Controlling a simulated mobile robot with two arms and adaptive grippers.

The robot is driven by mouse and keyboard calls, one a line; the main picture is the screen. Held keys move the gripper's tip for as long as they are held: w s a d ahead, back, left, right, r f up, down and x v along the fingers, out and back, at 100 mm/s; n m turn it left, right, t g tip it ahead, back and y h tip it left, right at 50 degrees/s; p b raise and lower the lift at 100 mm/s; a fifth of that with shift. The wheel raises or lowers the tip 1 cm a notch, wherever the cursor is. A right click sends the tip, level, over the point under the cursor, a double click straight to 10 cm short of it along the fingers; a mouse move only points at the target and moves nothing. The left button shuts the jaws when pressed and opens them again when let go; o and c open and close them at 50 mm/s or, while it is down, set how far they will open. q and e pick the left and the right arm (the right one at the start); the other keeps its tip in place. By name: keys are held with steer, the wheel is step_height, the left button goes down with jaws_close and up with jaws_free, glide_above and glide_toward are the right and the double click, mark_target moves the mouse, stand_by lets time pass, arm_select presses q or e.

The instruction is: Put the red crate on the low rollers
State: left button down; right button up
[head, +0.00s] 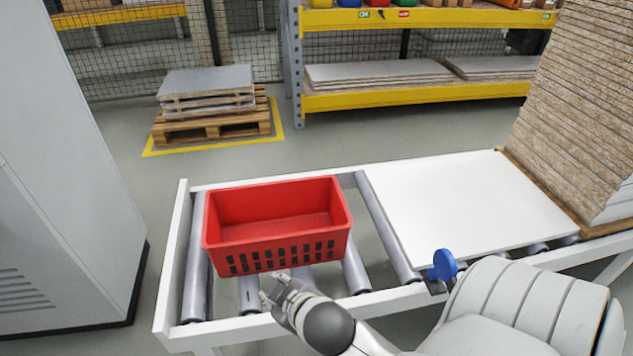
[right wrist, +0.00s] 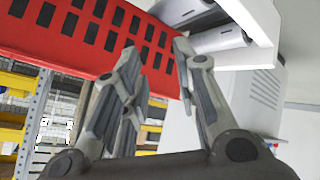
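The red crate (head: 277,252) is empty and sits upright on the rollers at the left end of a white-framed roller table (head: 169,285). Its slotted front wall faces me and also fills the upper left of the right wrist view (right wrist: 95,30). My right gripper (head: 274,288) is just in front of the crate's lower front edge. In the right wrist view its two fingers (right wrist: 155,50) stand apart with nothing between them. Whether a fingertip touches the crate I cannot tell. My left gripper is not in view.
A white panel (head: 465,205) lies on the rollers right of the crate, beside a tall stack of boards (head: 575,120). A blue knob (head: 444,264) is at the table's front edge. A grey cabinet (head: 60,200) stands left. Bare rollers (head: 372,225) show between crate and panel.

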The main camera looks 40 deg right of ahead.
steer(key=s+a+f+m+g+y, duration=0.1)
steer(key=s+f+g, duration=0.2)
steer(key=s, duration=0.4)
steer(key=s+a+f+m+g, duration=0.1)
steer(key=s+f+g, duration=0.2)
steer(key=s, duration=0.4)
steer(key=shift+a+y, duration=0.25)
steer(key=shift+y, duration=0.15)
steer(key=shift+w, duration=0.1)
